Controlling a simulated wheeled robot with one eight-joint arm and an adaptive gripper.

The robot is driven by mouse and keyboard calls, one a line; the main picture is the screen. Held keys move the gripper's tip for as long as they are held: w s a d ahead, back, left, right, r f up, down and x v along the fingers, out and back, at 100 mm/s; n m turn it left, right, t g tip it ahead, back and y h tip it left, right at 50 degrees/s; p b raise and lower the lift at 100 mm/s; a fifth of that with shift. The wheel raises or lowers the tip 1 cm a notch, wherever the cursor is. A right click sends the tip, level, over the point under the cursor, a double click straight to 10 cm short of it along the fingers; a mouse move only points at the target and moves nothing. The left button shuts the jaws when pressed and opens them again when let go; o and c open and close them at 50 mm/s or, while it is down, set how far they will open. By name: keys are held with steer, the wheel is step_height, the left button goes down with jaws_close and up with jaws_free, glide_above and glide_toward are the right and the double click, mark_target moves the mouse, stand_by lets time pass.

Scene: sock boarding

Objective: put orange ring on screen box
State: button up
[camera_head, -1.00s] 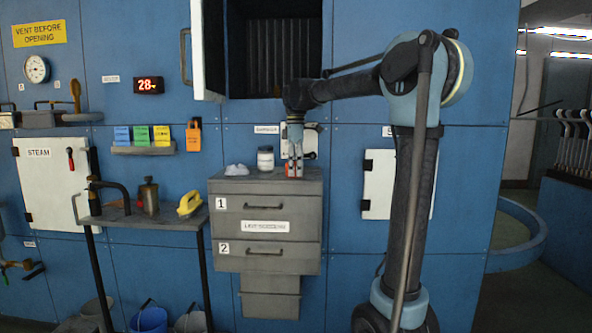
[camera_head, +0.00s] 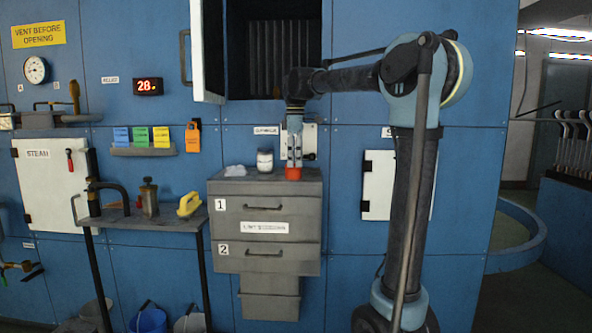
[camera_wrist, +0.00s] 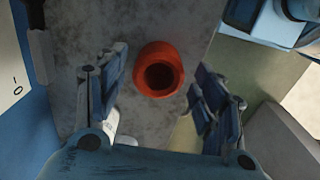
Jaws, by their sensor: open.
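The orange ring (camera_head: 293,174) rests on the grey top of the drawer box (camera_head: 232,232), near its right end. The box has drawers 1 and 2 and a blurred label that may name it as the screen box. In the wrist view the ring (camera_wrist: 159,52) stands with its round dark opening facing the camera. My gripper (camera_head: 294,163) points down just above the ring. In the wrist view my gripper (camera_wrist: 158,92) is open, with a finger on each side of the ring and clear space between. It holds nothing.
A wall plate (camera_head: 309,141) is close behind my gripper. An open white door (camera_head: 208,50) hangs above. A shelf (camera_head: 140,219) with a yellow-handled item stands left.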

step_height(320, 180, up, 9)
steer(key=shift+f, duration=0.15)
steer(key=s+d+f+m, duration=0.5)
steer(key=s+d+f, duration=0.2)
steer(key=s+f, duration=0.3)
steer(key=s+d+f+m+t, duration=0.1)
steer(key=s+d+f+m, duration=0.5)
steer(key=f, duration=1.1)
steer(key=s+d+f+m+t, duration=0.1)
steer(key=s+d+f+m, duration=0.5)
steer(key=s+f, duration=0.8)
steer(key=shift+s+d+f, duration=0.25)
steer(key=shift+s+d, duration=0.35)
steer(key=shift+d, duration=0.55)
